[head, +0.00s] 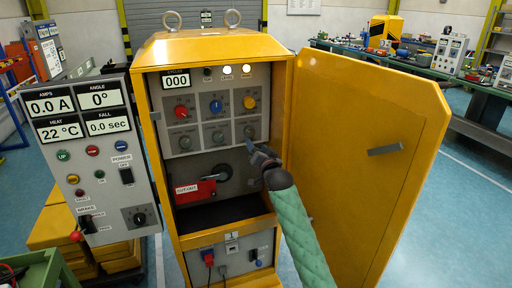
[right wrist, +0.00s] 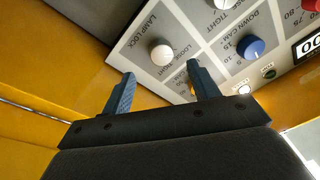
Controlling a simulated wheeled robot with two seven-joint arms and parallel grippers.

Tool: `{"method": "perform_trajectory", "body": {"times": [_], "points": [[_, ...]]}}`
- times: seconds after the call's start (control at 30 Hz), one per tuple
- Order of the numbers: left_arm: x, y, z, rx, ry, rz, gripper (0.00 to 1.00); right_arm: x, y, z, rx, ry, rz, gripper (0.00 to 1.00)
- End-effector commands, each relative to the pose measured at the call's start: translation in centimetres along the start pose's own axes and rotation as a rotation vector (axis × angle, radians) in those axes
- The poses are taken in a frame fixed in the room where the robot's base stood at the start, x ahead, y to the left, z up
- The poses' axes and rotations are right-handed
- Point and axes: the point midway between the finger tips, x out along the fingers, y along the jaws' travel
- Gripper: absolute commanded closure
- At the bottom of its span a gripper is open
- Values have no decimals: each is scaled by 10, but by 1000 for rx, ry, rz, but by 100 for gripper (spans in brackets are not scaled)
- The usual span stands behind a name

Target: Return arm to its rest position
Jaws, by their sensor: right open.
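My right arm (head: 296,225), in a green padded sleeve, reaches up from the bottom of the head view into the open yellow cabinet (head: 210,48). My right gripper (head: 257,150) is in front of the cabinet's opening, just below the lower right knob (head: 249,131). In the right wrist view the two blue fingers (right wrist: 160,85) stand apart with nothing between them. A pale knob (right wrist: 162,52) labelled LAMP LOCK is beyond the gap. The right finger partly hides a yellow knob (right wrist: 194,90). Whether either finger touches the panel I cannot tell. My left gripper is not in view.
The cabinet door (head: 365,150) stands open close to the right of my arm. A grey display panel (head: 92,155) is on the left. Inside are a knob panel (head: 200,92) and a red CUT-OUT part (head: 194,192). A cluttered workbench (head: 430,75) stands back right.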

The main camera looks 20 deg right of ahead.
Motion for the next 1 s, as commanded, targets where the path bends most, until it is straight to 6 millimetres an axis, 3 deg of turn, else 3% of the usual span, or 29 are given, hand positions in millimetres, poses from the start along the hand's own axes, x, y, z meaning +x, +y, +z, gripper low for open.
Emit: {"method": "perform_trajectory", "body": {"times": [0.73, 1.0], "points": [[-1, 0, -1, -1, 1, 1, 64, -1, 1, 2, -57, -10, 7, 40], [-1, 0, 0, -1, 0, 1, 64, -8, 28, 40, -344, -231, 127, 40]]}}
